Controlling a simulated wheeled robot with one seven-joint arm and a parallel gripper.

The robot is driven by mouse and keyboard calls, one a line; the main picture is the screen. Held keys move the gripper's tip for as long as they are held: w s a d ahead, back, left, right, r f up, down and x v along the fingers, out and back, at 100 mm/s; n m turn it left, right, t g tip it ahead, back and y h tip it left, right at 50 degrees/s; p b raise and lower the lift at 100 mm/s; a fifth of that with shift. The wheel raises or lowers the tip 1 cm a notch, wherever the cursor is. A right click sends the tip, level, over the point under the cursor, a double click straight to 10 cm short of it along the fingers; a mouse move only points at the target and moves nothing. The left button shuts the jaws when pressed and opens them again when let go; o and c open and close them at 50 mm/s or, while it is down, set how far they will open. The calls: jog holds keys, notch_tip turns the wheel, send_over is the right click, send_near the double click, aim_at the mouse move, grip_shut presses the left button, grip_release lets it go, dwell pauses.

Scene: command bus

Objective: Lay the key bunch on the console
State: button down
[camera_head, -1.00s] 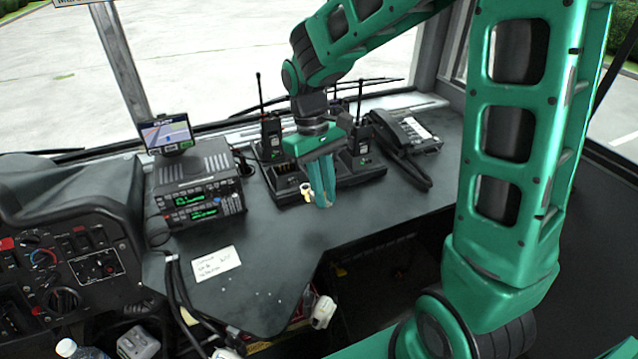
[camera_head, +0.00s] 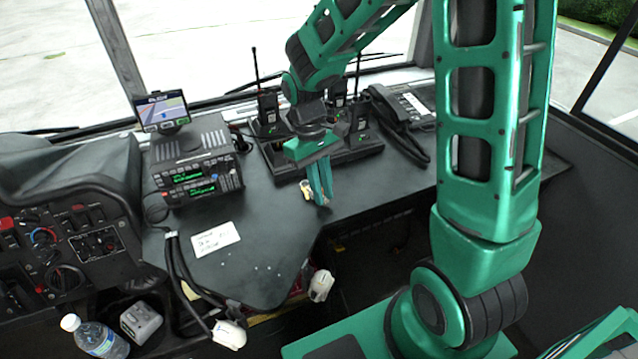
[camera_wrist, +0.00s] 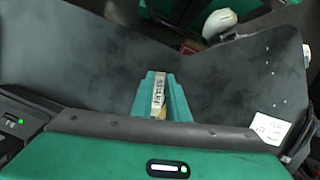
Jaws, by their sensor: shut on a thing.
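My gripper (camera_head: 322,202) is shut on the key bunch (camera_head: 305,189), whose small brass-coloured part shows at the left side of the fingers. In the wrist view a pale tag with dark print (camera_wrist: 158,92) sits between the green fingers, with a yellowish bit below it. The rest of the bunch is hidden by the fingers. The dark grey console (camera_head: 268,222) lies beneath the gripper, and its bare top also fills much of the wrist view (camera_wrist: 85,62). I cannot tell whether the keys touch it.
A radio charger rack (camera_head: 285,170) with handheld radios stands behind the gripper. A radio unit with display (camera_head: 195,178) is to the left, and a desk phone (camera_head: 408,110) is at the back right. A paper note (camera_head: 214,238) lies front left. The console's front edge is near.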

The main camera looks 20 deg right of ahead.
jog(key=shift+f, duration=0.2)
jog(key=c, duration=1.6)
grip_release()
jog(key=shift+c, duration=0.2)
jog(key=shift+r, duration=1.5)
notch_tip(320, 180, up, 7)
jog(key=s+d+r+m+t+y, duration=0.1)
jog(key=s+d+r+m+t, duration=0.1)
jog(key=s+d+m, duration=0.7)
jog(key=s+d, duration=0.7)
jog(key=s, duration=0.4)
jog(key=shift+s+d+r+m+t, duration=0.25)
jog(key=shift+d+r+m+t, duration=0.05)
jog(key=shift+t, duration=0.1)
